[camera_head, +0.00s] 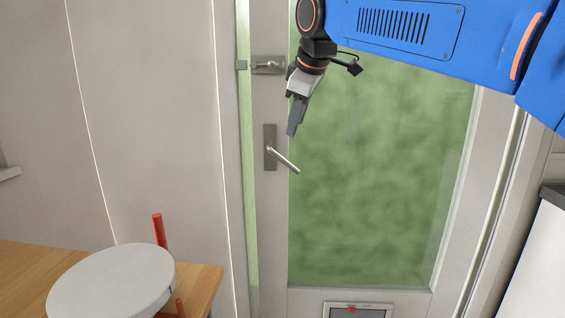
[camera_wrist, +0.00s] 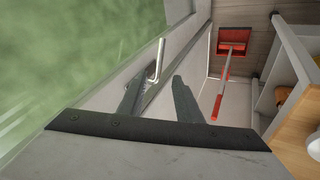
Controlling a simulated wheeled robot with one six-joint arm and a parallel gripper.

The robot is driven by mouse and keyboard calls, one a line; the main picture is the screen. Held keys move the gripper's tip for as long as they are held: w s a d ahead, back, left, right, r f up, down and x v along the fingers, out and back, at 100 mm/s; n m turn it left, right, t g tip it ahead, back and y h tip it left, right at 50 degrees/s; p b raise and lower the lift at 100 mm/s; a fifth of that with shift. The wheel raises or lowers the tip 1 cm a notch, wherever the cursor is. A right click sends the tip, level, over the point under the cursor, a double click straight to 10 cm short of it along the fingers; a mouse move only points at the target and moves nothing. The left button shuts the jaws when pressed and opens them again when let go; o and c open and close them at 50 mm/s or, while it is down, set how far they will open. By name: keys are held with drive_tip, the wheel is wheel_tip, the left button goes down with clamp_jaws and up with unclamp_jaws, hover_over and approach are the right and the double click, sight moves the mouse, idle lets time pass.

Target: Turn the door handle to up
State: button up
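The door handle (camera_head: 284,160) is a silver lever on a dark plate (camera_head: 270,135) on the pale frame of a glazed door. In the head view the lever slants down to the right from its pivot. My gripper (camera_head: 292,130) is above the lever, with its fingers pointing down, apart from it in the picture. In the wrist view the two dark fingers of my gripper (camera_wrist: 158,82) are spread with nothing gripped. The handle (camera_wrist: 159,62) shows beyond and between the fingertips there. I cannot tell the exact depth between fingers and lever.
A metal latch (camera_head: 268,65) sits on the door frame above the handle, left of my arm. A round white top (camera_head: 112,285) with red legs stands by a wooden surface (camera_head: 30,262) at lower left.

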sight(285, 160)
drive_tip(key=x, duration=1.6)
drive_tip(key=shift+w+f, duration=0.15)
drive_tip(key=shift+f, duration=0.1)
clamp_jaws()
